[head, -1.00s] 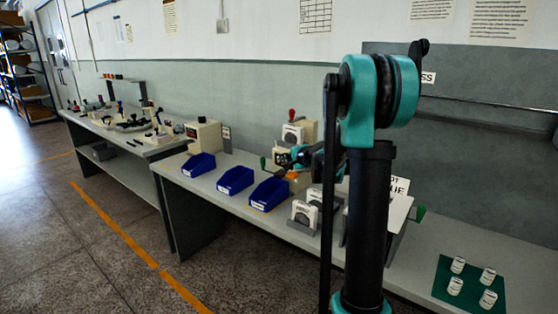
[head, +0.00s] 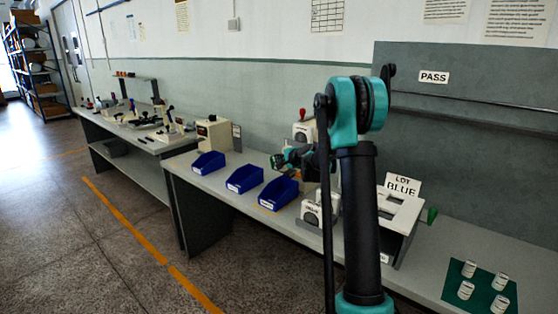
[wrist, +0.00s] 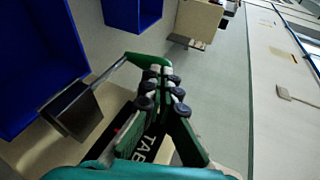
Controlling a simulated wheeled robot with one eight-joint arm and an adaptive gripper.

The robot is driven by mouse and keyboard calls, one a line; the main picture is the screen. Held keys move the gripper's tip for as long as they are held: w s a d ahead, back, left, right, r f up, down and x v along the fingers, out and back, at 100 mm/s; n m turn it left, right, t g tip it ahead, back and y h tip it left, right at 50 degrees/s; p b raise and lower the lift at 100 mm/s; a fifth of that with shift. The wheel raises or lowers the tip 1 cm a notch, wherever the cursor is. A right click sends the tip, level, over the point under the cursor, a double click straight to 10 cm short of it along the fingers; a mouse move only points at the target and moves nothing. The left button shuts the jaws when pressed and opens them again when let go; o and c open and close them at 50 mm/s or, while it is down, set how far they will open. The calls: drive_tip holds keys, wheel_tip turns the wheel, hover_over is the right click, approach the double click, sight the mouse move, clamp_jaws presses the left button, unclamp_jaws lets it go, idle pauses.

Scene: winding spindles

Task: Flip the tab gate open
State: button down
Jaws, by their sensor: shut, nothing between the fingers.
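The tab gate shows in the wrist view as a grey metal plate (wrist: 75,112) on a thin arm with a green handle (wrist: 143,60). Part of the word "TAB" shows on a dark label (wrist: 145,150) below it. My gripper (wrist: 162,80) is shut and empty, its fingertips right at the handle's end; I cannot tell whether they touch it. In the head view my gripper (head: 280,161) is small, above the bench behind the blue bins, and the gate cannot be made out there.
Several blue bins (head: 245,179) line the bench front; one blue bin (wrist: 35,60) is close at left in the wrist view. A "LOT BLUE" card (head: 402,187) stands on a white stand at right. White spools sit on a green mat (head: 450,287).

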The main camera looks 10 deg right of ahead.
drive_tip(key=w+a, duration=0.3)
drive_tip(key=shift+w+a, duration=0.3)
idle(0.3)
drive_tip(key=v, duration=1.4)
drive_tip(key=shift+r, duration=0.1)
